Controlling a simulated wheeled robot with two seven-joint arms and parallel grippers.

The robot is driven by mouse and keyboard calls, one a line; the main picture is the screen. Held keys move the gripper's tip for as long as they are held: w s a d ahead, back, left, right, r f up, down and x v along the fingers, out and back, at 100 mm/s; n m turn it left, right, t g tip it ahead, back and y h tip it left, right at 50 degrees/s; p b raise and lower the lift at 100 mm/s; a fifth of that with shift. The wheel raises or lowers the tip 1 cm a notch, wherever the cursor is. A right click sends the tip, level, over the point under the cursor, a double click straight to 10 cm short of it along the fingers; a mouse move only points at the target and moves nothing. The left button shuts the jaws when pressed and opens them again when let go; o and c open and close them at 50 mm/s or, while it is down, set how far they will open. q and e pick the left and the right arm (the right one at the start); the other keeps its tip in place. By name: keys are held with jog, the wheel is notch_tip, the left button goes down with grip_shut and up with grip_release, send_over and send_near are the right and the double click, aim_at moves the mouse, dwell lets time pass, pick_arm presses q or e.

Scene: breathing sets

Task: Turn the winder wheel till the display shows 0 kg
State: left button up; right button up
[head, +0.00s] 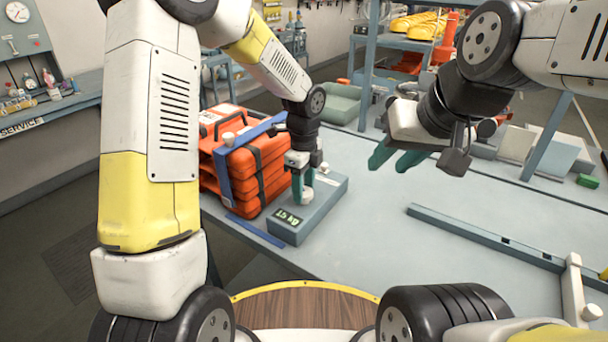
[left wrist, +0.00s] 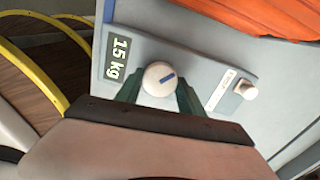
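The winder box (head: 325,205) stands on the grey table beside a stack of orange cases. Its display (head: 288,217) reads 15 kg, also in the left wrist view (left wrist: 115,60). The winder wheel (left wrist: 159,78) is a round white knob with a blue mark on the box's face; it also shows in the head view (head: 307,197). My left gripper (head: 303,187) is at the wheel, one finger on each side and no clear gap, so it looks shut on it. My right gripper (head: 396,160) is open and empty above the table.
The orange cases (head: 255,170), held by a blue frame, stand close left of the box. A smaller white knob (left wrist: 247,91) sits beside a label on the box. A long grey rail (head: 480,233) lies at right. The table between box and rail is clear.

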pick_arm(q)
jog(key=shift+n, duration=0.3)
jog(key=shift+c, duration=0.4)
jog(key=n, duration=0.7)
jog(key=shift+n, duration=0.4)
jog(key=n, duration=0.3)
jog(key=shift+n, duration=0.4)
jog(key=n, duration=1.3)
jog(key=shift+w+n, duration=0.1)
jog(key=shift+n, duration=0.2)
